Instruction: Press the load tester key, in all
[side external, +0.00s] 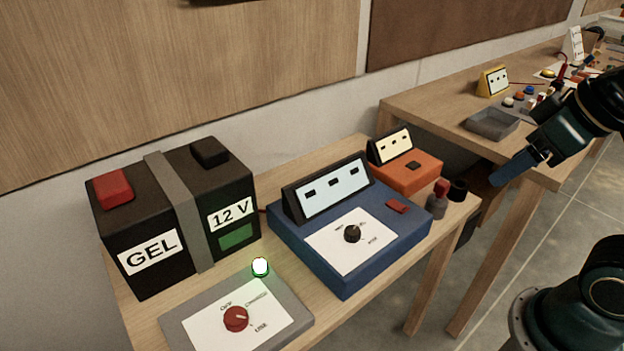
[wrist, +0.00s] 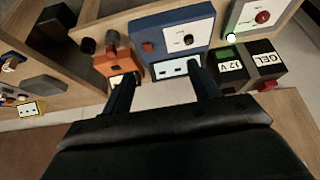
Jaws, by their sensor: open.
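An orange box (side external: 405,175) with a pale sloped display and a small dark key (side external: 412,166) on top stands at the back of the near table. A larger blue box (side external: 345,270) has a red key (side external: 397,206), a black dial (side external: 352,233) and a display with dark dashes. No readable label tells which box is the load tester. Both boxes also show in the wrist view, the orange one (wrist: 120,66) left of the blue one (wrist: 172,28). My gripper (wrist: 163,84) is open and empty. In the side view it hangs in the air right of the orange box, apart from both.
A black GEL 12 V battery (side external: 172,220) stands left on the table. A grey switch box (side external: 240,310) with a red knob and lit green lamp (side external: 260,267) is in front. Red and black clamps (side external: 441,195) sit by the orange box. A second table holds a grey tray (side external: 492,123).

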